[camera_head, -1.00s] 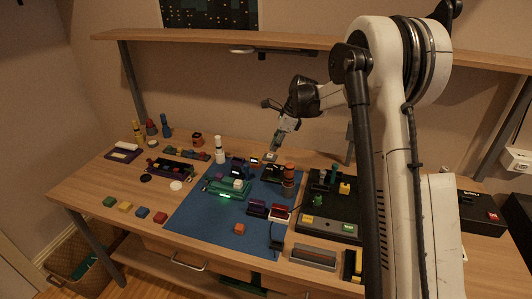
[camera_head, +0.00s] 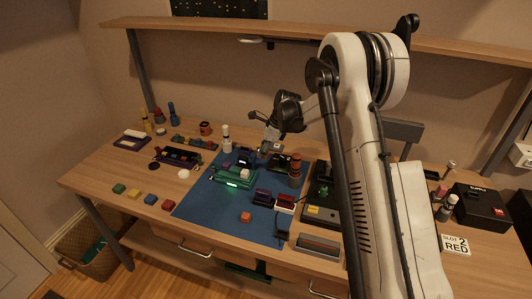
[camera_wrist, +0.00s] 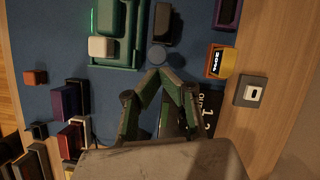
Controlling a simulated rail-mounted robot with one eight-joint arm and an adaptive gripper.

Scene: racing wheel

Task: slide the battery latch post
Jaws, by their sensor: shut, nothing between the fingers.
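My gripper (camera_head: 265,154) is low over the back of the blue mat. In the wrist view its green fingers (camera_wrist: 162,73) meet at the tips with nothing between them. A round blue-grey post top (camera_wrist: 157,54) is just beyond the tips; I cannot tell whether they touch it. It may be the latch post, but no label confirms this. A dark block (camera_wrist: 162,22) is beyond it. A green device (camera_wrist: 119,45) with a white block (camera_wrist: 101,47) is beside these; in the head view the device (camera_head: 233,178) has a glowing green strip.
An orange-and-black box (camera_wrist: 220,62) and a grey plate with a white insert (camera_wrist: 251,92) are at the right of the wrist view. Dark-red and purple blocks (camera_head: 274,198) stand on the mat (camera_head: 208,205). A brown stacked tower (camera_head: 295,170) is right of my gripper.

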